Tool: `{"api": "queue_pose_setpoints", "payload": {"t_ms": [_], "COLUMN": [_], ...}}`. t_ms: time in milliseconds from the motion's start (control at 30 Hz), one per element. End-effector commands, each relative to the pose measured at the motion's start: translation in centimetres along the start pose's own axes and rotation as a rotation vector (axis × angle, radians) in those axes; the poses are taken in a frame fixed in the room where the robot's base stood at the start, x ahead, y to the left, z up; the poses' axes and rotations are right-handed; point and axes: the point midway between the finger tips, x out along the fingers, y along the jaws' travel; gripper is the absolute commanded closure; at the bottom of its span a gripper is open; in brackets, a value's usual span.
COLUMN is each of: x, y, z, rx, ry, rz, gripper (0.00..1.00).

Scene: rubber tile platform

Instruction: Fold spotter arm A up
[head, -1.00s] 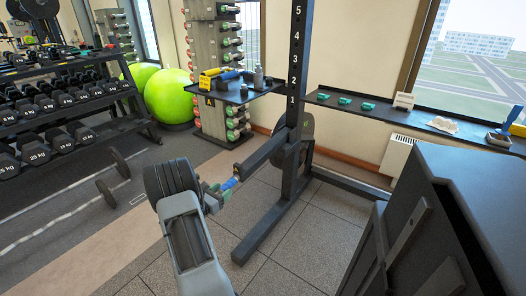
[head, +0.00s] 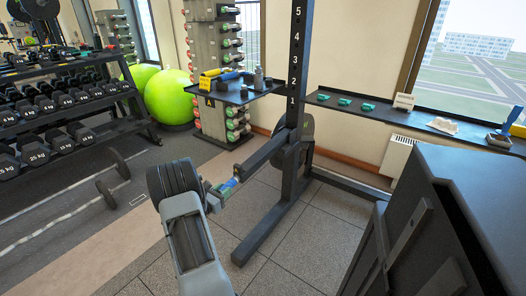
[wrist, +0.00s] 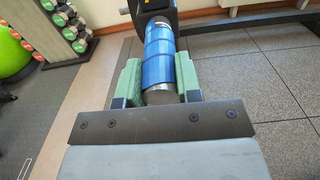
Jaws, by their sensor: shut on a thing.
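Spotter arm A (head: 262,153) is a dark beam that juts out roughly level from the black numbered upright (head: 296,70) toward my side. Its near end carries a blue cylindrical grip (head: 232,182), which fills the middle of the wrist view (wrist: 160,48). My gripper (head: 224,188) is at that grip. In the wrist view my gripper (wrist: 158,70) has one green finger on each side of the blue grip, shut on it. The beam's far part is mostly hidden behind the grip in the wrist view.
A dark shelf (head: 225,93) with small items stands behind the beam. A wall ledge (head: 400,120) runs to the right. A large dark cabinet-like body (head: 470,190) fills the right front. Bare tiles (head: 320,225) lie right of the rack foot (head: 258,228).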

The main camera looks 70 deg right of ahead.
Motion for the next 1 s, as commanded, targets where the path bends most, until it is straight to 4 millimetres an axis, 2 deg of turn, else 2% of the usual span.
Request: {"api": "queue_pose_setpoints", "payload": {"t_ms": [33, 267, 433, 1000], "x": [0.0, 0.0, 0.0, 0.9], "y": [0.0, 0.0, 0.0, 0.0], "z": [0.0, 0.0, 0.5, 8.8], "rx": [0.0, 0.0, 0.0, 0.007], "ry": [0.0, 0.0, 0.0, -0.009], "rz": [0.0, 0.0, -0.001, -0.005], "gripper": [0.79, 1.0, 1.0, 1.0]}}
